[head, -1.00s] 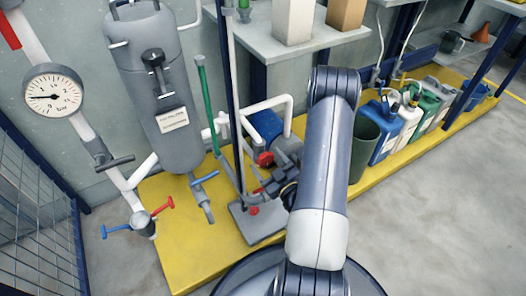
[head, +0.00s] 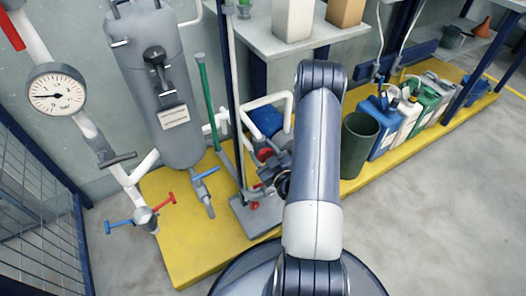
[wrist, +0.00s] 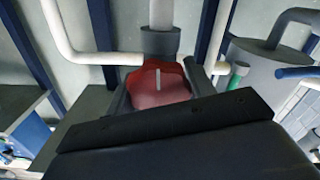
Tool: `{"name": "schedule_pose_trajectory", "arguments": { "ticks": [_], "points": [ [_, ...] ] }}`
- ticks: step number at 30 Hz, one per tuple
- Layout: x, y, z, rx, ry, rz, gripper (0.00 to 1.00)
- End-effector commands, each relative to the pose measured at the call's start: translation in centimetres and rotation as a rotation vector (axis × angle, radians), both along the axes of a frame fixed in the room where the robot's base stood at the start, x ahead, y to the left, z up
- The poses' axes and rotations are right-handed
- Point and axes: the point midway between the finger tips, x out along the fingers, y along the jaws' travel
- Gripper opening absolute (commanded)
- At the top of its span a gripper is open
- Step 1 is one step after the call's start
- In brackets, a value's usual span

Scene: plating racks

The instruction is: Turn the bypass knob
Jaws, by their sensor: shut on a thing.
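The red bypass knob (wrist: 158,86) has a lobed rim and a pale line on its face, which points nearly straight up in the wrist view. It sits below a grey collar on a white pipe. In the head view the red knob (head: 264,154) is partly hidden behind my gripper (head: 264,172). In the wrist view my gripper (wrist: 160,82) has one finger on each side of the knob and is shut on it. The lower part of the knob is hidden by the dark gripper body.
A grey tank (head: 160,90), a pressure gauge (head: 57,92) and a valve with red and blue handles (head: 143,215) stand to the left. A green bin (head: 359,145) and several canisters line the yellow platform (head: 200,250) to the right. Open floor lies front right.

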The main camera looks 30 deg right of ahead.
Motion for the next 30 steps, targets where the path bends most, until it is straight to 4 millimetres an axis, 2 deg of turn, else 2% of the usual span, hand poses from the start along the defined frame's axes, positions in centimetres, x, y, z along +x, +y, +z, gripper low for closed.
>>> {"name": "schedule_pose_trajectory", "arguments": {
  "ticks": [5,10,19,30],
  "points": [
    [-0.01,0.04,0.0,0.0,0.0,0.001,0.28],
    [-0.01,0.03,-0.1,0.043,0.001,0.001,0.28],
    [0.02,-0.04,-0.06,0.246,0.008,0.002,0.28],
    [0.03,-0.05,0.05,0.279,0.009,0.002,0.28]
  ]
}}
